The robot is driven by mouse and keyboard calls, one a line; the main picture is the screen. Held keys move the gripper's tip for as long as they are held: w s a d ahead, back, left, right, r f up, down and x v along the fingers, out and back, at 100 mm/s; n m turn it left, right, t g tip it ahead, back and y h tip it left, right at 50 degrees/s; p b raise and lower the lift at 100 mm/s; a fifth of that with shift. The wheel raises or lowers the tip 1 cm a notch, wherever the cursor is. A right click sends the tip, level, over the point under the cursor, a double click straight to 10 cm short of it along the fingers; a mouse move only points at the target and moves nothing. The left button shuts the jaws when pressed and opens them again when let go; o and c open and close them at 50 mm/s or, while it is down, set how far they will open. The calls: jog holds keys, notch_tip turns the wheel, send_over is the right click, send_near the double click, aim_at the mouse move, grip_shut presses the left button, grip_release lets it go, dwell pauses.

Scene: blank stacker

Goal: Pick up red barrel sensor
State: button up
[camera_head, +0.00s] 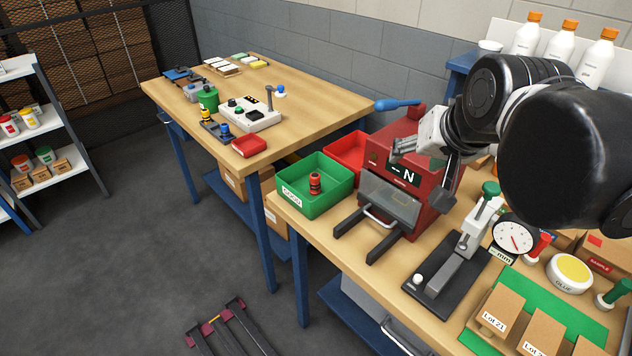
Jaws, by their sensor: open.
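The red barrel sensor (315,184) is a small red and dark ribbed cylinder standing upright in the green bin (329,205), which carries a white label on its front. The bin is on the near wooden table, left of the red machine. My gripper (396,148) is open above the red machine, to the right of the bin and higher than the sensor. It is apart from the sensor. The fingers look small and partly overlap the machine, and nothing shows between them.
The red machine (413,180) with a blue lever (397,104) and forked front stands beside the bin. A red bin (347,148) is behind the green one. A dial gauge stand (440,280) is on the right. A second table (317,98) holds a control box (252,115).

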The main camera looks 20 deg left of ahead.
jog(key=w+a+f+n+g, duration=0.1)
jog(key=w+a+f+n, duration=0.1)
jog(key=w+a, duration=0.65)
jog(key=n+g+p, duration=0.2)
jog(key=n, duration=0.2)
send_near(316, 176)
jog(key=x, duration=0.6)
jog(key=shift+w+a, duration=0.3)
jog(key=shift+a, duration=0.1)
jog(key=shift+s+d+p+x, duration=0.1)
jog(key=shift+d+p+x, duration=0.1)
jog(key=shift+x, duration=1.15)
jog(key=shift+s+d+p+x, duration=0.1)
jog(key=shift+s+p+x, duration=0.05)
jog(key=shift+x, duration=1.2)
jog(key=shift+f, duration=0.15)
jog(key=shift+d, duration=0.1)
grip_shut()
